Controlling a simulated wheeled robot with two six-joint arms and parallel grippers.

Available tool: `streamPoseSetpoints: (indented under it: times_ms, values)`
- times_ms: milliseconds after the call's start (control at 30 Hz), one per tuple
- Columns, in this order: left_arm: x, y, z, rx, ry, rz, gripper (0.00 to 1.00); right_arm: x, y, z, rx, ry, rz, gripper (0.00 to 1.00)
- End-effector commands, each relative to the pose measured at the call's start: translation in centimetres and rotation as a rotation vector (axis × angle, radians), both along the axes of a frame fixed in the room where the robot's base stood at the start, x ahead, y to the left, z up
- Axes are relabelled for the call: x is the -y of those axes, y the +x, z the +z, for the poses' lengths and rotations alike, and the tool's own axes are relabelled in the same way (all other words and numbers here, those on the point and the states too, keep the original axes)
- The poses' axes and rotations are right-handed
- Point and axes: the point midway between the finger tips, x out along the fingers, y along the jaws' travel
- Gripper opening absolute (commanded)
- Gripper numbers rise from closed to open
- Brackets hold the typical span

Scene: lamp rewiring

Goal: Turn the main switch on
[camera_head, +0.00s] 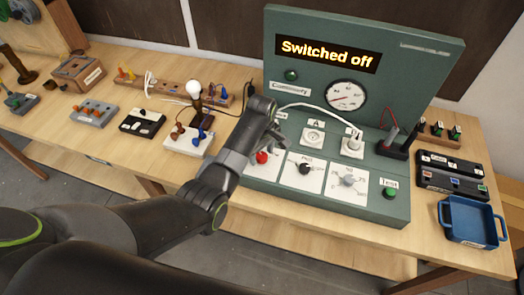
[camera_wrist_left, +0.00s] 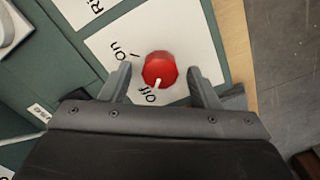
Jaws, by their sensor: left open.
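The main switch is a red knob (camera_wrist_left: 160,69) on a white plate marked "On" and "Off". Its white mark points toward "Off". In the head view the red knob (camera_head: 262,157) shows at the left of the green panel's sloping front, partly behind my left gripper (camera_head: 272,138). In the left wrist view my left gripper (camera_wrist_left: 158,75) is open, with one finger on each side of the knob and gaps between. The display (camera_head: 328,54) on the green panel (camera_head: 430,65) reads "Switched off". My right gripper is not in view.
Other dials (camera_head: 306,169) and a green Test button (camera_head: 390,193) sit right of the knob. Sockets with a white plug (camera_head: 352,146) are above. A lamp with a bulb (camera_head: 194,90) stands to the left, a blue tray (camera_head: 470,222) to the right.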

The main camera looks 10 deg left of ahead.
Motion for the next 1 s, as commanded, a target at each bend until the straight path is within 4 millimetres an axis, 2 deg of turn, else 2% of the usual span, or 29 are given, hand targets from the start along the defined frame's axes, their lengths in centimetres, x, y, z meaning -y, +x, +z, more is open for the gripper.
streamPoseSetpoints:
  times_ms: [67,367,667,1000]
  values:
    - [0.03,0.0,0.01,0.0,0.0,0.0,0.52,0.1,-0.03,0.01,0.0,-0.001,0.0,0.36]
    - [0.01,0.02,0.02,0.0,0.0,0.0,0.12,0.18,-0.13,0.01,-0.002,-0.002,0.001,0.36]
    - [0.0,0.04,0.02,0.0,0.0,-0.032,0.11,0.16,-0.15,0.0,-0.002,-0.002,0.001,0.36]
    - [0.0,0.06,0.03,0.0,0.001,-0.243,0.11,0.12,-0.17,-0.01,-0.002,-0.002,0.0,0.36]
